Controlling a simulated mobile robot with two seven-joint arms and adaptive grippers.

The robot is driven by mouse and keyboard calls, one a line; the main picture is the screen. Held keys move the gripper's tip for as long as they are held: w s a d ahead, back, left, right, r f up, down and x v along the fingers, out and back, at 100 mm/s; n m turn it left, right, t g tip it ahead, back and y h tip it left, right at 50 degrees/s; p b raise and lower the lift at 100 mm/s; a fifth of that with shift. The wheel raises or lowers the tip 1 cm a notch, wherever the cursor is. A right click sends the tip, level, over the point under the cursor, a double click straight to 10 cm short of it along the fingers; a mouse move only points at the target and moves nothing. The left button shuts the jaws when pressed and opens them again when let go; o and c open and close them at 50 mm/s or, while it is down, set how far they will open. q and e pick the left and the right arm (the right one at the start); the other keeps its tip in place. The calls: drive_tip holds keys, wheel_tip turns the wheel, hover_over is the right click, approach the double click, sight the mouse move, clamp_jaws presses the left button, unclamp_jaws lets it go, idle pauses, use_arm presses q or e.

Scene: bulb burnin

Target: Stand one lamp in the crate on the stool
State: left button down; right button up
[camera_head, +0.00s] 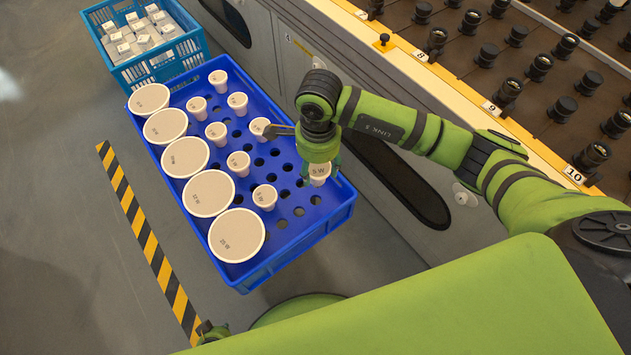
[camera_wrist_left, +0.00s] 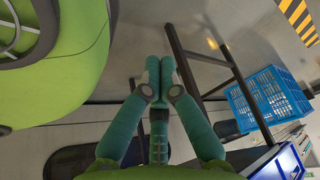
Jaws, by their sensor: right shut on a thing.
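My right gripper (camera_head: 321,168) points down over the right part of the blue tray and is shut on a small white lamp (camera_head: 318,174). I cannot tell if this lamp is still in its hole. The blue tray (camera_head: 300,238) has holes holding several small lamps (camera_head: 239,163) and a row of big round ones (camera_head: 237,235). The blue crate (camera_head: 166,70), with several white square-topped things inside, stands at the far left; it also shows in the left wrist view (camera_wrist_left: 258,98). My left gripper (camera_wrist_left: 160,68) has its fingertips together, empty, away from tray and crate.
A machine with a yellow-edged rack of dark sockets (camera_head: 540,68) runs along the right side. A striped yellow-black floor line (camera_head: 150,245) lies left of the tray. Dark bars of a stand (camera_wrist_left: 205,58) show near the crate in the left wrist view. The floor at left is clear.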

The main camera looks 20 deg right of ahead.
sight(316, 184)
drive_tip(key=shift+a+f+m+b, duration=0.15)
drive_tip(key=shift+f+m, duration=0.15)
drive_tip(key=shift+f, duration=0.3)
drive_tip(key=shift+a+f+m+b, duration=0.15)
drive_tip(key=shift+f+m, duration=0.15)
drive_tip(key=shift+f, duration=0.3)
drive_tip(key=shift+d+f+b, duration=0.1)
drive_tip(key=shift+f+b, duration=0.4)
drive_tip(key=shift+f, duration=0.15)
drive_tip(key=shift+f+b, duration=0.6)
drive_tip(key=shift+f, duration=0.3)
use_arm(q)
drive_tip(key=shift+w+d+f+b, duration=0.15)
drive_tip(key=shift+w, duration=0.4)
drive_tip(key=shift+w+d+f+b, duration=0.1)
drive_tip(key=shift+w+d+f, duration=0.1)
drive_tip(key=shift+w, duration=0.35)
drive_tip(key=shift+w+d+f+b, duration=0.1)
drive_tip(key=shift+w+f+b, duration=0.05)
drive_tip(key=shift+w, duration=0.4)
use_arm(e)
drive_tip(key=shift+f, duration=0.6)
use_arm(q)
drive_tip(key=shift+f, duration=0.2)
use_arm(e)
drive_tip(key=shift+f, duration=0.25)
